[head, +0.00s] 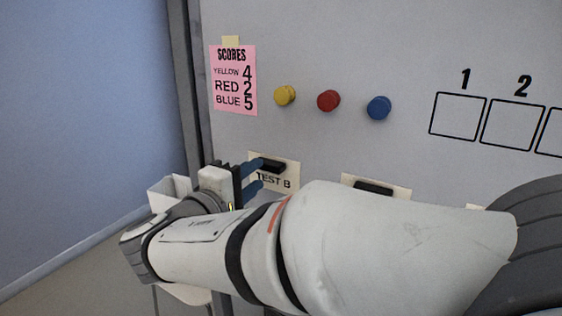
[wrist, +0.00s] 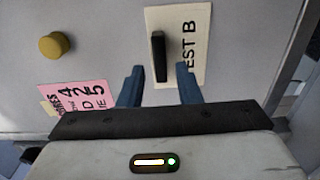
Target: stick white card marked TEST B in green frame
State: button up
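The white card marked TEST B (head: 289,173) is on the grey board, with a black bar-shaped handle (head: 271,165) on it. In the wrist view the card (wrist: 197,25) is turned sideways, and the handle (wrist: 158,57) stands out from it. My gripper (head: 257,174) is open at the card's left side. In the wrist view its two blue fingers (wrist: 160,76) are spread, with the near end of the handle between them and gaps on both sides. I cannot tell whether the fingertips touch the card. No green frame is in view.
A pink SCORES note (head: 233,82) and yellow, red (head: 328,101) and blue knobs are above. A second card with a black handle (head: 375,188) is to the right, partly behind my arm. Numbered black squares (head: 457,116) are at upper right. A white bin (head: 167,193) stands left.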

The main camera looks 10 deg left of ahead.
aim_at(265, 168)
jog(key=shift+w+d+f+b, duration=0.15)
jog(key=shift+w+d+b, duration=0.15)
jog(key=shift+w+b, duration=0.25)
jog(key=shift+b+x, duration=0.3)
jog(key=shift+x, duration=0.65)
grip_shut()
jog(key=shift+r+b, duration=0.2)
jog(key=shift+b, duration=0.1)
